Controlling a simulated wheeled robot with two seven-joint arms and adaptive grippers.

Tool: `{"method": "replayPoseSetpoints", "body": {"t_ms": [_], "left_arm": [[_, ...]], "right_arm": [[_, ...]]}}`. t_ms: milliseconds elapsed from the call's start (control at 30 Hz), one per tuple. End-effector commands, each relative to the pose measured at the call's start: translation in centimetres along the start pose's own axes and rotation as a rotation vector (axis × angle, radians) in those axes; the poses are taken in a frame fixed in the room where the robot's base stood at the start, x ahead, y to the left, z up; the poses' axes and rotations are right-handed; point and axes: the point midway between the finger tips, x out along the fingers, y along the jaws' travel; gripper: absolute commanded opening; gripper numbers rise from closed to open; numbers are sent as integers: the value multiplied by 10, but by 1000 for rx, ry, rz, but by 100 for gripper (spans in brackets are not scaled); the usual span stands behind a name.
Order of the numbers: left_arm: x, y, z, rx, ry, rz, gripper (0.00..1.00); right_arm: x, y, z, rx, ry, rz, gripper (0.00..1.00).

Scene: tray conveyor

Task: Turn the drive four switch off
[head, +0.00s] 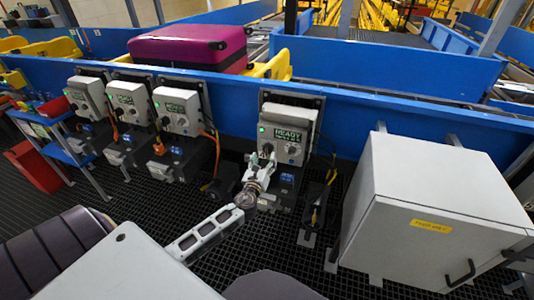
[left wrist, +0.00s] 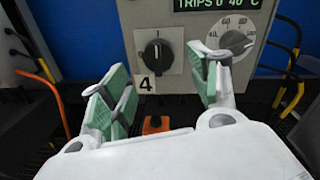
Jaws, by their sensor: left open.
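The drive four box (head: 310,138) is the rightmost grey control box on the blue conveyor wall, with a lit READY display. In the left wrist view its black rotary switch (left wrist: 157,53) sits on a grey plate with its white pointer mark upright, above a label "4" (left wrist: 145,84). My left gripper (head: 263,160) is in front of this box and partly hides the switch in the head view. In the left wrist view the left gripper (left wrist: 160,78) is open, its green-padded fingers apart on either side below the switch, with no visible contact. My right gripper is out of view.
A dial (left wrist: 236,41) sits right of the switch. An orange button (left wrist: 156,123) shows below the box. Several similar drive boxes (head: 178,111) stand to the left. A large grey cabinet (head: 430,230) stands to the right. Orange cables (left wrist: 45,75) hang beside the boxes.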

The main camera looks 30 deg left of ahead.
Motion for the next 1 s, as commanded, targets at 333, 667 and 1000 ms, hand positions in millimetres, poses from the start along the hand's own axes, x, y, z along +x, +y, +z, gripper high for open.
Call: {"method": "replayPoseSetpoints", "body": {"t_ms": [333,667,1000], "left_arm": [[29,0,0,-1,0,0,61],[49,0,0,1,0,0,61],[53,0,0,0,1,0,61]], "right_arm": [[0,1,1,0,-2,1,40],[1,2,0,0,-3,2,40],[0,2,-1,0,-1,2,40]]}}
